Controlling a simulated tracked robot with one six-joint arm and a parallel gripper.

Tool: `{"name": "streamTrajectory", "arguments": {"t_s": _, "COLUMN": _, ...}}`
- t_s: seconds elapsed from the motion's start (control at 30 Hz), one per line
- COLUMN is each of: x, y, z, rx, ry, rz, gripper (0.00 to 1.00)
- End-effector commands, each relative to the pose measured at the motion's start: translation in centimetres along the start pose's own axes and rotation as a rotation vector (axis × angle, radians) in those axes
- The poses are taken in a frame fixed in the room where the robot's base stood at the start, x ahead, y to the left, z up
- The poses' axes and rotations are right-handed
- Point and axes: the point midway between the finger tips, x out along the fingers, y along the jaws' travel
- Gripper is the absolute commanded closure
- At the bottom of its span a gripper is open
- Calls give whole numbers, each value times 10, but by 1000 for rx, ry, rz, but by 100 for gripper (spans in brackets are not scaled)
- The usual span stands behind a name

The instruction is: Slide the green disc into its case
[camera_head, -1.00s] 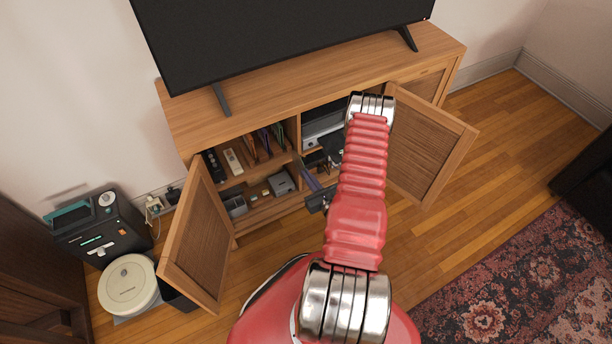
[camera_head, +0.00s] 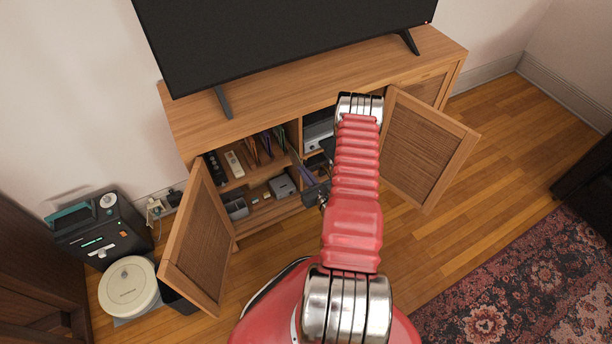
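My gripper (camera_head: 318,192) shows only in part as a dark shape left of my red arm, in front of the open cabinet (camera_head: 245,229). My arm hides much of it, and I cannot tell whether its fingers are open or shut. A thin purplish strip (camera_head: 305,174) lies just beyond it; I cannot tell whether it is held or stands in the cabinet. Several thin upright cases (camera_head: 265,143) lean on the upper left shelf, some orange and green. I cannot make out the green disc or which case is its own.
The left door (camera_head: 200,245) and right door (camera_head: 428,150) stand open on either side. A remote (camera_head: 234,164) and a grey box (camera_head: 282,186) lie on the shelves. A television (camera_head: 280,40) stands on top. A robot vacuum (camera_head: 128,287) is at the left.

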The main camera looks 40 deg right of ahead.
Motion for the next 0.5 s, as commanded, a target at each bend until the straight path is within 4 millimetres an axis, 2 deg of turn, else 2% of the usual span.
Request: {"name": "streamTrajectory", "arguments": {"t_s": 0.5, "x": 29, "y": 0, "z": 5, "rx": 0, "ry": -2, "rz": 0, "gripper": 100}}
